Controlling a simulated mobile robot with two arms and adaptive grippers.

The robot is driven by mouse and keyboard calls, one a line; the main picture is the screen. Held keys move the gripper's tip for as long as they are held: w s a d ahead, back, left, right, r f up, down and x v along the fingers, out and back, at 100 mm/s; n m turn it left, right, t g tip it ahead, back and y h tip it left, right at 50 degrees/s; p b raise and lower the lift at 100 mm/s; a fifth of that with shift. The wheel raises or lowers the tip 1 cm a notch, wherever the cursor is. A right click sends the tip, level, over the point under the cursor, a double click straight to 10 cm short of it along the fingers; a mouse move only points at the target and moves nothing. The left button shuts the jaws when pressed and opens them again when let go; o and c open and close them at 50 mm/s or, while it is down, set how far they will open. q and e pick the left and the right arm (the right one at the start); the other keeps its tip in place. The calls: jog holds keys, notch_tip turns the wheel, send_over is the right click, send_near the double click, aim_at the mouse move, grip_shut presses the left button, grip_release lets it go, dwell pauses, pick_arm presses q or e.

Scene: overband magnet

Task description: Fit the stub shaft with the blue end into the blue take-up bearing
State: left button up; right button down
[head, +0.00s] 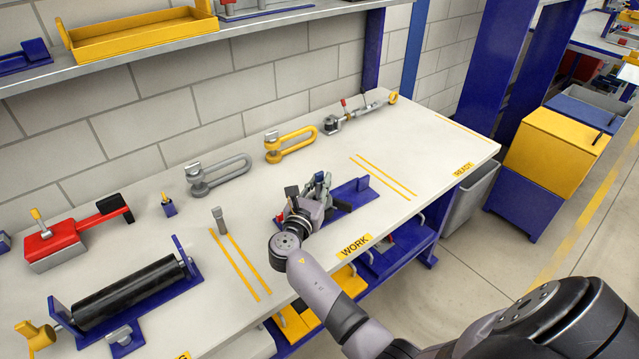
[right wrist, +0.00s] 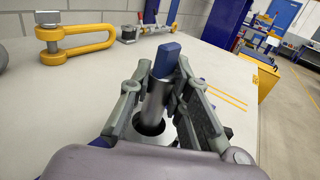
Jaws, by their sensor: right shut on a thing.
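My right gripper (head: 318,192) is over the blue fixture (head: 352,193) beside the WORK label. In the right wrist view its fingers (right wrist: 164,84) are shut on the stub shaft (right wrist: 158,98), a grey cylinder with a blue end (right wrist: 167,58) pointing up. Below the shaft is a dark round opening with a pale rim (right wrist: 150,138), apparently the bearing's bore. The shaft's lower end is at this opening; I cannot tell how deep it sits. In the head view the gripper hides the shaft and most of the bearing. My left gripper is not in view.
A grey shackle (head: 218,175), a yellow shackle (head: 290,146) and a turnbuckle-like tool (head: 358,113) lie behind. A grey-topped pin (head: 220,222) stands left, near a black roller (head: 130,293) and a red tool (head: 72,240). The bench's right end is clear.

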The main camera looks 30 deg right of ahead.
aim_at(318, 200)
dwell(0.5)
jog(key=shift+f+b, duration=1.45)
jog(key=shift+f, duration=0.75)
jog(key=c, duration=1.4)
grip_release()
jog(key=v, duration=1.2)
jog(key=o, duration=1.2)
